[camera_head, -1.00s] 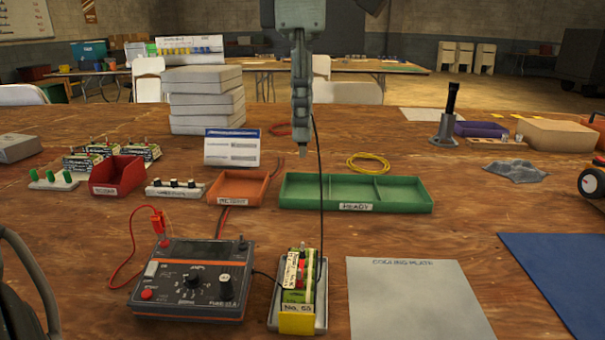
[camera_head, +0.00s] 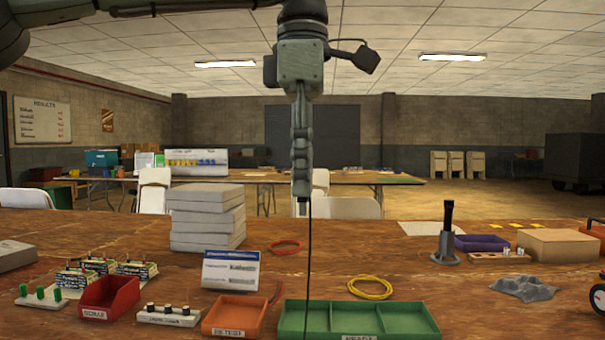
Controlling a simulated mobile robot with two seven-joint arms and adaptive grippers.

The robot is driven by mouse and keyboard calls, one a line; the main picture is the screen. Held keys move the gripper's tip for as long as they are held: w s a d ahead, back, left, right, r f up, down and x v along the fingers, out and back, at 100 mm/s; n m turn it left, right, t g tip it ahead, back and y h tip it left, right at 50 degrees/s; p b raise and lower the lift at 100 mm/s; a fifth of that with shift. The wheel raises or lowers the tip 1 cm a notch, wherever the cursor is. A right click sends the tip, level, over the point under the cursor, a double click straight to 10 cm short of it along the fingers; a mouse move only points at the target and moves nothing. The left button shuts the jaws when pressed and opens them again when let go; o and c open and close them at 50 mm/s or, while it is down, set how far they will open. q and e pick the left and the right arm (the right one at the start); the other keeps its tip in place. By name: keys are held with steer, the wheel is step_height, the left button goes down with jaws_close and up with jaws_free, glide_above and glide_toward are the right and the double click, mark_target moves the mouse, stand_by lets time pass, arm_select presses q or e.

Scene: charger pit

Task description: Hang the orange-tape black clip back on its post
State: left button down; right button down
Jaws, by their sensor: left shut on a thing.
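My left gripper (camera_head: 302,200) points down in the middle of the view, high above the table, with its fingers shut. A thin black cable (camera_head: 309,270) hangs from the fingertips and runs down out of the bottom of the picture, in front of the green tray. The black clip is at the fingertips, too small and too covered to make out, and its orange tape does not show. The charger and the post are outside the view. My right gripper is not in view.
The green tray (camera_head: 425,318), orange bin (camera_head: 259,318) and red bin (camera_head: 122,301) stand at the near edge of the picture. A stack of grey boxes (camera_head: 206,217) and a white card (camera_head: 231,268) stand behind. A yellow cable coil (camera_head: 371,287) lies at right.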

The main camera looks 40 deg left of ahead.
arm_select(q)
steer(key=shift+r+p, duration=0.2)
steer(key=shift+p, duration=0.1)
steer(key=shift+s+a, duration=0.15)
steer(key=shift+a, duration=0.1)
steer(key=s+a+p, duration=0.2)
steer(key=s+a, duration=0.2)
steer(key=a, duration=0.4)
step_height(320, 180, down, 20)
steer(key=b, duration=1.1)
steer(key=shift+s+a+f, duration=0.15)
steer(key=shift+s, duration=0.1)
steer(key=shift+f+b, duration=2.15)
steer(key=shift+f, duration=1.4)
steer(key=shift+f+p, duration=0.15)
steer(key=shift+p, duration=0.35)
